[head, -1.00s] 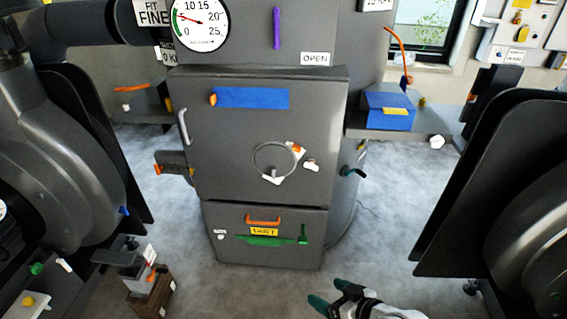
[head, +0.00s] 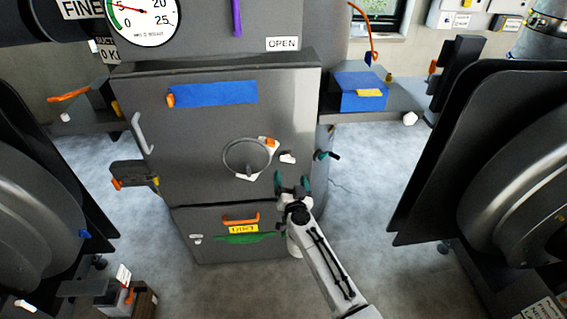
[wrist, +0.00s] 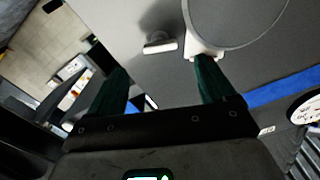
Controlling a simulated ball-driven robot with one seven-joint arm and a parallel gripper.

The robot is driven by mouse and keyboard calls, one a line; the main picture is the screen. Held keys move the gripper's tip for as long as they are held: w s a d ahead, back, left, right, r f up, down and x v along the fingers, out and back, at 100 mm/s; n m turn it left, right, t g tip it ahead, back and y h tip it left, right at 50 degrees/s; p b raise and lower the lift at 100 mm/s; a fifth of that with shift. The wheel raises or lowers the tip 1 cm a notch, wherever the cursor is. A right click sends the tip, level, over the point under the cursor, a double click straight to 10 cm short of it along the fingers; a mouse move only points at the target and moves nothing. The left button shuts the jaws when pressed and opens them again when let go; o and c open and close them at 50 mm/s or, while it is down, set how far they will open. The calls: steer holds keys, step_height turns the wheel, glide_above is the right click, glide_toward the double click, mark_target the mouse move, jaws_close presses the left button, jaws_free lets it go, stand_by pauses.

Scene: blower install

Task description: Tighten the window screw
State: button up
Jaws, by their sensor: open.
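The round window (head: 226,170) is a ring on the front of the grey cabinet door. A small white screw knob (head: 288,158) sits just right of the ring, apart from it. An orange and white clamp piece (head: 268,143) is at the ring's upper right. My gripper (head: 292,181) is open and empty, with green fingers pointing up, just below the white knob in the head view. In the wrist view the white knob (wrist: 160,45) lies beyond and between the fingertips (wrist: 160,68), apart from them. The ring and its white bracket (wrist: 203,43) show beyond the right finger.
A dark teal handle (head: 327,155) sticks out at the cabinet's right side. A side shelf (head: 375,112) with a blue box (head: 358,90) stands to the right. The lower drawer has an orange handle (head: 241,219). Floor is clear right of the cabinet.

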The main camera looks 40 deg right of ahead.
mark_target(288, 161)
steer(key=b+x, duration=0.3)
steer(key=x, duration=0.4)
steer(key=shift+d+f, duration=0.1)
steer(key=shift+w+d, duration=0.35)
steer(key=shift+w, duration=0.25)
steer(key=c, duration=1.1)
steer(key=shift+o, duration=0.2)
